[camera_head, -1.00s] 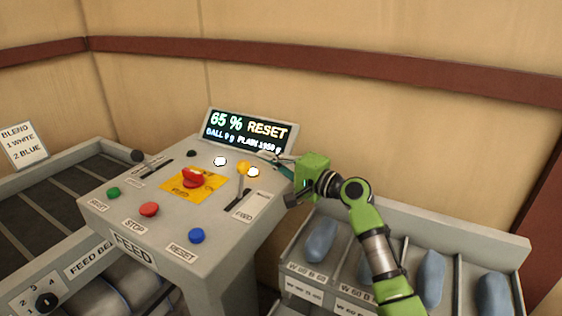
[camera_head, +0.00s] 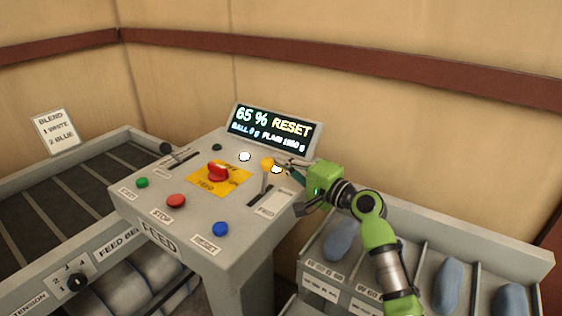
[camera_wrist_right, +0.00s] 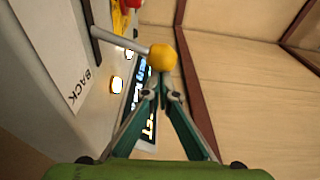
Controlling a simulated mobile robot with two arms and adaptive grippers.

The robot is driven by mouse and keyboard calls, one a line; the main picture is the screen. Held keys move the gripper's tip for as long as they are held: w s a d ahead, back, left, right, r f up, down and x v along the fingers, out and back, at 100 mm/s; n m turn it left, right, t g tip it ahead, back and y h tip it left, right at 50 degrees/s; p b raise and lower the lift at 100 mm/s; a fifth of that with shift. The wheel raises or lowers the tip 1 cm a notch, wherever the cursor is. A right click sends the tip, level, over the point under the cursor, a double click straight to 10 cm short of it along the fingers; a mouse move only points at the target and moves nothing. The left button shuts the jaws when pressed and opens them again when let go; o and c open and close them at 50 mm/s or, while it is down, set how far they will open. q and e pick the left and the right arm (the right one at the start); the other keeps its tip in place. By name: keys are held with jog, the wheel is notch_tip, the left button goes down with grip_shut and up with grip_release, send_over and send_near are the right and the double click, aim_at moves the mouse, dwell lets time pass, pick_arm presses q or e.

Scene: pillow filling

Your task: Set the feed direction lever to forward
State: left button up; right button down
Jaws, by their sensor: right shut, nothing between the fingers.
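The feed direction lever has a yellow ball knob (camera_head: 267,164) on a thin metal stem that rises from a slot (camera_head: 260,196) at the right side of the grey panel. In the right wrist view the knob (camera_wrist_right: 162,57) is just beyond my fingertips, and a BACK label (camera_wrist_right: 85,75) shows on the left. My right gripper (camera_head: 279,164) is shut and empty, its tips at or very near the knob's right side; I cannot tell whether they touch. My left gripper is out of view.
The panel (camera_head: 135,200) also carries a red knob (camera_head: 217,172) on a yellow plate, green, red and blue buttons, and another lever (camera_head: 167,149). A display (camera_head: 272,126) reading 65 % RESET stands behind. A bin tray (camera_head: 470,237) with bluish items lies under my right arm.

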jog(key=shift+s+a+r+n+y+b, duration=0.15)
jog(key=shift+s+a+n+b, duration=0.2)
jog(key=shift+s+n+b, duration=0.3)
jog(key=shift+s+a+r+n+y+b, duration=0.15)
jog(key=shift+s+a+n+b, duration=0.25)
jog(key=shift+n+b, duration=0.3)
jog(key=shift+s+a+r+n+b, duration=0.1)
jog(key=shift+s+a+n+b, duration=0.2)
jog(key=shift+s+n+b, duration=0.25)
jog(key=shift+s+a+r+n+b, duration=0.1)
jog(key=shift+s+a+n+b, duration=0.15)
jog(key=shift+s+n+b, duration=0.25)
jog(key=shift+s+a+r+n+y, duration=0.15)
jog(key=shift+s+a+n+y, duration=0.2)
jog(key=shift+n, duration=0.45)
jog(key=shift+s+a, duration=0.45)
jog(key=shift+s, duration=0.2)
